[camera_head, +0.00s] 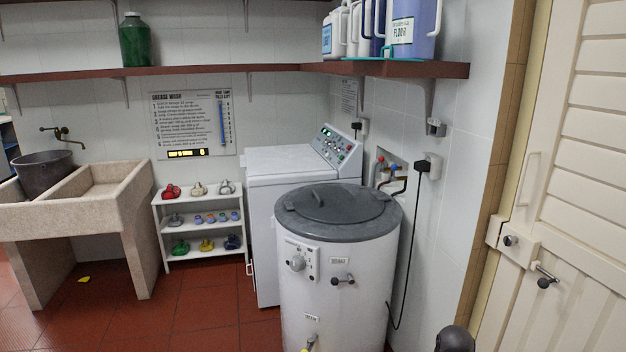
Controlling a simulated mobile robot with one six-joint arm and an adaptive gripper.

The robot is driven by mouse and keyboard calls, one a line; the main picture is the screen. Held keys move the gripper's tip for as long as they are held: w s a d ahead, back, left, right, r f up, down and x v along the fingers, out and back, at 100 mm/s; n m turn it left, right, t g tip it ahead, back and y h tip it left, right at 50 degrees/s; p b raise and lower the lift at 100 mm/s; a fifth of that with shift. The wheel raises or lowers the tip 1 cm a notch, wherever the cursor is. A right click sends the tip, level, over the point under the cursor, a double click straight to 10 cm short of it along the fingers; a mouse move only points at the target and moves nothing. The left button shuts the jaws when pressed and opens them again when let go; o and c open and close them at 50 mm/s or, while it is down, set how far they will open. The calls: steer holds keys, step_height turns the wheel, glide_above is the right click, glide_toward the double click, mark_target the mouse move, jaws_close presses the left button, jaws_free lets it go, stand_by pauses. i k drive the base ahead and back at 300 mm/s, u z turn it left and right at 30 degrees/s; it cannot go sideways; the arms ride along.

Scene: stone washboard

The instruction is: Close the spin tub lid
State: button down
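The spin tub (335,290) is a white upright cylinder right of the middle, with a dial panel on its front. Its dark grey round lid (350,207) lies flat across the top, with a raised handle (318,198) left of centre. I see no opening into the tub. Whether the lid is fully seated or latched is too small to tell. My gripper is not in view. A dark rounded part at the bottom edge, right of the tub, may be part of my arm.
A white washing machine (290,165) stands close behind the tub. A wall socket with a black cable (405,255) is at its right, then a cream door (560,190). A low shoe-style rack (199,225) and stone sink (85,190) are left.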

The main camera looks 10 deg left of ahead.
mark_target(335, 205)
steer(key=k, duration=0.95)
steer(key=u, duration=0.45)
steer(key=i, duration=2)
steer(key=z, duration=0.75)
steer(key=i, duration=0.45)
steer(key=z, duration=0.15)
